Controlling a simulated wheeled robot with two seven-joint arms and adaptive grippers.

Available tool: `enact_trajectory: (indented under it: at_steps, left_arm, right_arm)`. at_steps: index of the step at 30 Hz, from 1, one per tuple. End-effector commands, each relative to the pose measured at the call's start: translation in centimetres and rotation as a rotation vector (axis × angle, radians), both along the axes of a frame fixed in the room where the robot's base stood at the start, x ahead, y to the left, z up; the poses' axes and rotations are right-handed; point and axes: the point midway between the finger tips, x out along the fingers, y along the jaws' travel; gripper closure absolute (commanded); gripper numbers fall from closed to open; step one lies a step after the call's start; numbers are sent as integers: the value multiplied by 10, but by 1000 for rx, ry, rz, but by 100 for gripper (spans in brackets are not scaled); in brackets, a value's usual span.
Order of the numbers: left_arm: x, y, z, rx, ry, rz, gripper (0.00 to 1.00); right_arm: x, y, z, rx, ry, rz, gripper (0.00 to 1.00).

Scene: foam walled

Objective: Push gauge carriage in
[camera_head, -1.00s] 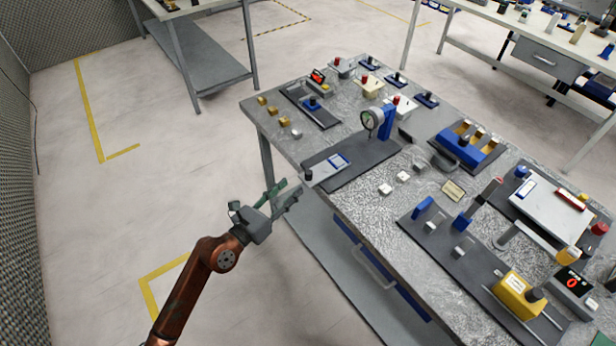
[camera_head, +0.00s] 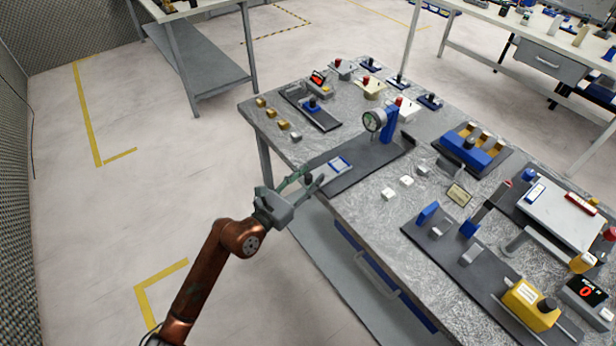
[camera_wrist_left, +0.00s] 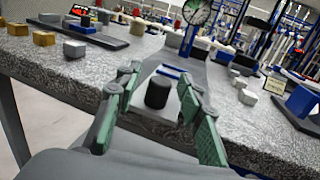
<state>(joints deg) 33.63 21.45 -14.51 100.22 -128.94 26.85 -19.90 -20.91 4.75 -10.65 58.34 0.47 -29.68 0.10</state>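The gauge station is a dark base plate (camera_head: 375,160) near the table's left edge. A round dial gauge (camera_head: 374,120) stands on it on a blue post (camera_head: 391,122). The carriage, a flat plate with a blue and white frame (camera_head: 340,164), lies at the near end of the base; its blue edge shows in the left wrist view (camera_wrist_left: 172,72). A black knob (camera_wrist_left: 157,93) stands at its near end. My left gripper (camera_head: 309,179) is at that end, fingers spread, with the knob visible between the green-padded fingertips (camera_wrist_left: 158,80) and gaps beside it. Contact cannot be told. My right gripper is not in view.
Small brass blocks (camera_head: 272,113) and a tray with a blue knob (camera_head: 312,106) lie beyond the station. White blocks (camera_head: 388,194) lie to its right, before a blue fixture (camera_head: 466,150). Floor is clear left of the table.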

Motion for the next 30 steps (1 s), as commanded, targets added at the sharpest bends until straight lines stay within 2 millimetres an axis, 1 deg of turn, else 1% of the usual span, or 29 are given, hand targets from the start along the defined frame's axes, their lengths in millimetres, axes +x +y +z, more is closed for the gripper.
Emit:
enact_trajectory:
  at_steps: [2,18,30]
  left_arm:
    - [0,0,0,0,0,0,64]
    - [0,1,0,-1,1,0,100]
    - [0,0,0,-1,1,0,100]
  right_arm:
    - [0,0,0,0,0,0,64]
    - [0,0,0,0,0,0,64]
    - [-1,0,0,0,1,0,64]
